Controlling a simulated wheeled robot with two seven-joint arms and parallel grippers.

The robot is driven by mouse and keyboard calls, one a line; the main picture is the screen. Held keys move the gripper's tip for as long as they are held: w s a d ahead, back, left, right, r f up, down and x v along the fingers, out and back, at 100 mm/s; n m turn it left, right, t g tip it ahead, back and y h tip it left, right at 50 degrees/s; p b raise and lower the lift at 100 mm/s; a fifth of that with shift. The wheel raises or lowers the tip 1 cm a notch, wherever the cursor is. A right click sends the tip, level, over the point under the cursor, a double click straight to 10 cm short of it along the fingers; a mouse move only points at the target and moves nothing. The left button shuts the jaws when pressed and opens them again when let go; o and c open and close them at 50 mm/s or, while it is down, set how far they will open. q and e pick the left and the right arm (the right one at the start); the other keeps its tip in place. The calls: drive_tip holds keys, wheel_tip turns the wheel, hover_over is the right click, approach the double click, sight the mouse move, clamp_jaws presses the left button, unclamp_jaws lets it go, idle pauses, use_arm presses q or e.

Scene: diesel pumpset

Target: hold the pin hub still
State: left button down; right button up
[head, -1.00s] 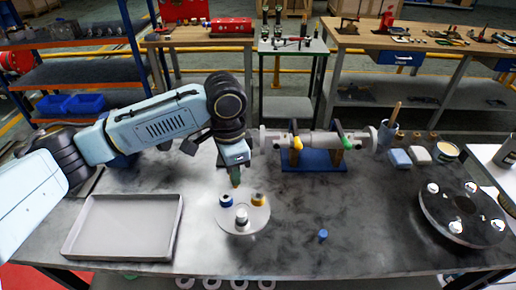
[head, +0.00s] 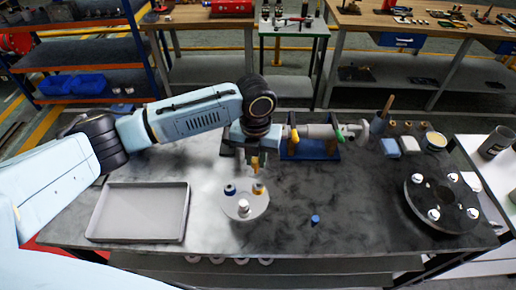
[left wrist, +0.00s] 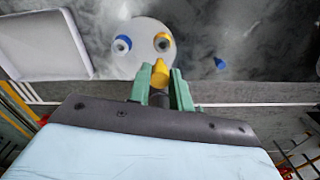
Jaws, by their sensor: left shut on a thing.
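A pale round disc with upright capped pins, which looks like the pin hub (head: 246,213), lies flat on the dark table. Its caps are blue, yellow and white. It also shows in the left wrist view (left wrist: 138,66), with the blue and yellow caps seen from above. My left gripper (head: 254,168) points down just behind the disc. In the left wrist view its green fingers (left wrist: 160,88) are shut on a small yellow piece (left wrist: 160,74) near the disc's edge. I cannot tell whether this piece touches the disc. My right gripper is not in view.
A grey tray (head: 95,226) lies to the left. A small blue piece (head: 315,220) stands right of the disc. A shaft on a blue stand (head: 310,151) is behind, close to my left wrist. A black disc with white-topped pins (head: 448,198) lies far right. The front middle is clear.

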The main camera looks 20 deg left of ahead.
use_arm(q)
drive_tip(key=m, duration=0.3)
drive_tip(key=shift+w+d+r+p, duration=0.1)
drive_tip(key=shift+d+p, duration=0.15)
drive_tip(key=shift+p, duration=0.05)
drive_tip(key=shift+r+p, duration=0.15)
drive_tip(key=shift+p, duration=0.3)
drive_tip(key=shift+f+b, duration=0.8)
drive_tip(key=shift+f, duration=0.6)
drive_tip(key=shift+w, duration=0.1)
